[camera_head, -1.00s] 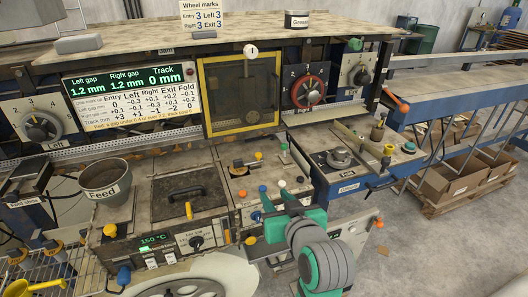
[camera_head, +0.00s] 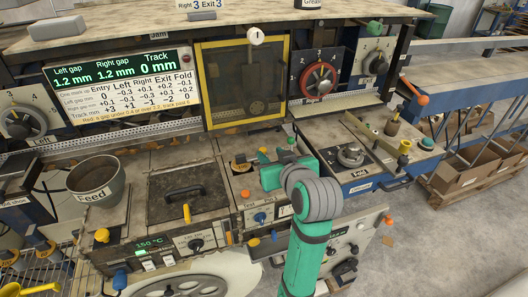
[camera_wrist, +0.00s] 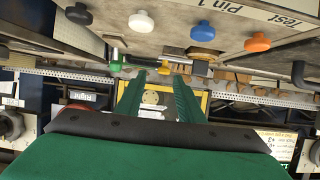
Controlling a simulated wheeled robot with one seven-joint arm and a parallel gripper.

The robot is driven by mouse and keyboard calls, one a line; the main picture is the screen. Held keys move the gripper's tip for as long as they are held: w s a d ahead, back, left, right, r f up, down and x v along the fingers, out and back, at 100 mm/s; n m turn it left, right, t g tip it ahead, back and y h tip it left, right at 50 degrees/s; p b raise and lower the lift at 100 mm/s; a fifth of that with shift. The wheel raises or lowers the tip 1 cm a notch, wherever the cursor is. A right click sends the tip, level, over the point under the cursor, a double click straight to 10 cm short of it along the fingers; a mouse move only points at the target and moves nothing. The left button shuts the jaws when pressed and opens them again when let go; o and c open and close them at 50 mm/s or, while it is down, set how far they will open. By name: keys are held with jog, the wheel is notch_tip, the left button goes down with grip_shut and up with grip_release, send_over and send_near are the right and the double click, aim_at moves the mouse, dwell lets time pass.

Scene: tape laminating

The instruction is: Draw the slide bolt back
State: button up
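I cannot tell for certain which fitting is the slide bolt. In the wrist view, a green knob (camera_wrist: 115,65) on a short metal rod and a yellow knob (camera_wrist: 163,68) stand out near my fingertips. My gripper (camera_wrist: 157,88) has its two fingers apart with nothing between them, and the yellow knob lies just beyond the tips. In the head view, my gripper (camera_head: 264,157) is over the middle panel, left of the green knob (camera_head: 291,140). It hides much of that panel. Contact with either knob cannot be made out.
A yellow-framed window (camera_head: 204,90) stands behind the panel. White (camera_wrist: 141,20), blue (camera_wrist: 203,30) and orange (camera_wrist: 257,42) knobs line the panel's front. A dark hatch (camera_head: 186,190) and the Feed pot (camera_head: 95,186) lie left.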

aim_at(262, 149)
jog(key=shift+a+x, duration=0.15)
jog(key=shift+x, duration=0.85)
jog(key=shift+a+x, duration=0.2)
jog(key=shift+x, duration=0.85)
jog(key=shift+s+a+r, duration=0.1)
jog(key=shift+s+a, duration=0.05)
jog(key=c, duration=0.8)
jog(key=shift+d, duration=1.05)
grip_shut()
jog(key=o, duration=0.8)
grip_release()
jog(key=shift+a, duration=0.1)
jog(key=v, duration=1)
jog(key=shift+s+r, duration=0.1)
jog(key=shift+r, duration=0.1)
jog(key=shift+s, duration=0.15)
jog(key=shift+s, duration=0.1)
